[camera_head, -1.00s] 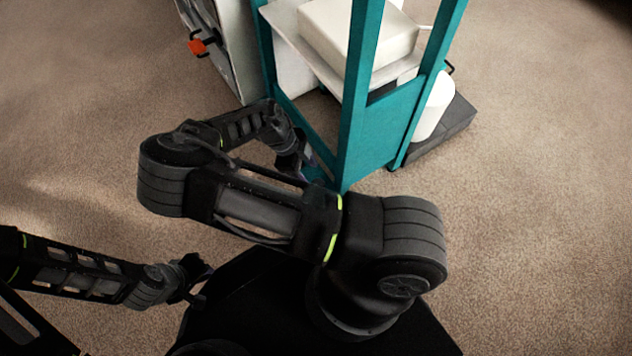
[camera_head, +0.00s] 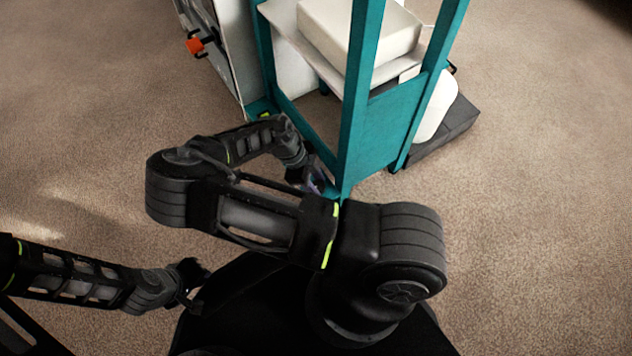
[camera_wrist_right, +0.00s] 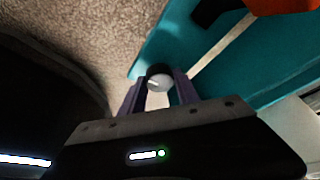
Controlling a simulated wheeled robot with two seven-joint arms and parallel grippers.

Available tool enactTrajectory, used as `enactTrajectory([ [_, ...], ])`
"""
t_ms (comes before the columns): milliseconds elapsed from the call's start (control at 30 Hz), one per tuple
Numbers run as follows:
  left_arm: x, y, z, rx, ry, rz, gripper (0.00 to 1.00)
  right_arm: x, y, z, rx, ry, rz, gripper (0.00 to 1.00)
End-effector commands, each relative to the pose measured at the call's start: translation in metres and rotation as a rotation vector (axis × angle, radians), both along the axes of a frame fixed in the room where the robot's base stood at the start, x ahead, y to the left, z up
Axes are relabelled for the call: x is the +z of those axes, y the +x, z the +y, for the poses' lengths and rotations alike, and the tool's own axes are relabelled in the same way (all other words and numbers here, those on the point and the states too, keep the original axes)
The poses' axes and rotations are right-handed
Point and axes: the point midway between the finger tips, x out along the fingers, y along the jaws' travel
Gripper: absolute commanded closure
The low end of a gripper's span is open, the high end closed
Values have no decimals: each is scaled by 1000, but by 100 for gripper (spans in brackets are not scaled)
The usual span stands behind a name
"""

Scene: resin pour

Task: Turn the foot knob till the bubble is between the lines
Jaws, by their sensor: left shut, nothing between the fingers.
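The teal stand (camera_head: 385,125) is at the upper middle of the head view. My right gripper (camera_head: 318,183) is low at its near corner, partly hidden by my arm. In the right wrist view, a round foot knob (camera_wrist_right: 160,80), dark with a pale face, sits between the two purple fingertips of my right gripper (camera_wrist_right: 160,88). The fingers are apart, one on each side of it; whether they press on it is unclear. My left gripper (camera_head: 195,284) is shut and empty, away from the stand at lower left. No bubble or lines can be made out.
A white box (camera_head: 350,35) rests on the stand's shelf. A white rounded container (camera_head: 435,108) and a dark base (camera_head: 450,130) are behind its right side. A grey cabinet (camera_head: 225,50) with an orange part (camera_head: 195,46) stands at left. Brown carpet (camera_head: 80,130) is clear around.

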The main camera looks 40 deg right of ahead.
Motion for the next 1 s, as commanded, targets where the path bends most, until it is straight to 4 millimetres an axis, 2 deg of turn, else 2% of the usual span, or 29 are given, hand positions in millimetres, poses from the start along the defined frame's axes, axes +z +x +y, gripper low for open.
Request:
enactTrajectory([
  [67,0,0,0,0,0,0,100,0,0,0,0,-1,-1,70],
  [433,0,0,0,0,0,0,100,0,0,0,0,-1,-1,100],
  [767,3,0,0,0,0,1,100,1,0,0,25,1,0,100],
  [1000,11,-2,0,-1,2,1,100,3,0,1,118,1,-1,100],
])
